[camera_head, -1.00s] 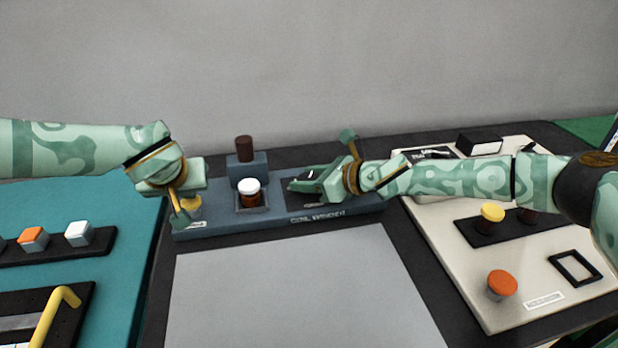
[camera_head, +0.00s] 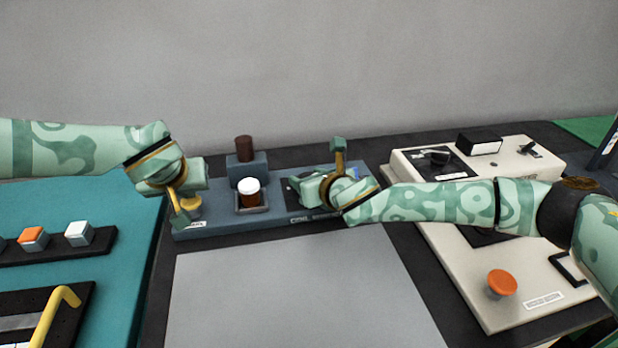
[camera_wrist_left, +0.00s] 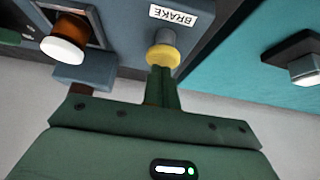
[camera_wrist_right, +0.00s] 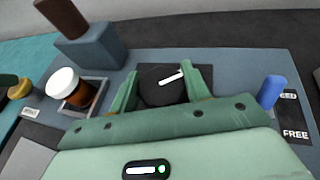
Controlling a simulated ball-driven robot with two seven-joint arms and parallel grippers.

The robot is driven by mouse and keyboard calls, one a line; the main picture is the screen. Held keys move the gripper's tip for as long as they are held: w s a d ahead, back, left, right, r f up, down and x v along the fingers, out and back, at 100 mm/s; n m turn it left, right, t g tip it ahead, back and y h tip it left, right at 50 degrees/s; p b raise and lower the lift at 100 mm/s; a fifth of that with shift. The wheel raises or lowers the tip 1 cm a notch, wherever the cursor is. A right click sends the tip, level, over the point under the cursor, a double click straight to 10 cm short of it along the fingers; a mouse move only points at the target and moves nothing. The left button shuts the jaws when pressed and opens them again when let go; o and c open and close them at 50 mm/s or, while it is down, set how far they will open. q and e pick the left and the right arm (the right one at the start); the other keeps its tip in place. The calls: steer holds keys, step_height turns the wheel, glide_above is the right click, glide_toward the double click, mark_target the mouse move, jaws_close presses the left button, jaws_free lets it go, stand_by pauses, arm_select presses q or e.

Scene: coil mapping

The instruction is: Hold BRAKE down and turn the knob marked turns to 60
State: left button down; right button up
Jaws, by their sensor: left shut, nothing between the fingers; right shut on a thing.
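The yellow BRAKE button (camera_wrist_left: 163,57) sits on a grey post beside its BRAKE label (camera_wrist_left: 172,17). My left gripper (camera_wrist_left: 162,72) is shut and empty, with its fingertips against the button's yellow cap as far as the left wrist view shows. In the head view the left gripper (camera_head: 183,215) partly covers the button (camera_head: 190,204). The dark round knob (camera_wrist_right: 160,92) has a white pointer line (camera_wrist_right: 171,78) tilted up to the right. My right gripper (camera_wrist_right: 163,88) is shut on the knob, one finger on each side. The knob's "turns" marking and scale cannot be read.
A white-capped brown cylinder (camera_head: 249,192) stands in a square recess between the grippers. A brown post (camera_head: 244,148) rises behind it. A blue lever (camera_wrist_right: 270,92) stands right of the knob near a FREE label. A teal panel (camera_head: 110,200) and a cream panel (camera_head: 460,270) flank the grey sheet.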

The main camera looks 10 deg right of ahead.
arm_select(q)
steer(key=shift+f, duration=0.1)
arm_select(e)
steer(key=shift+m+t+h, duration=0.3)
steer(key=shift+m+h, duration=0.5)
steer(key=shift+h, duration=0.4)
steer(key=o, duration=1)
steer(key=shift+c, duration=0.2)
steer(key=shift+s, duration=0.1)
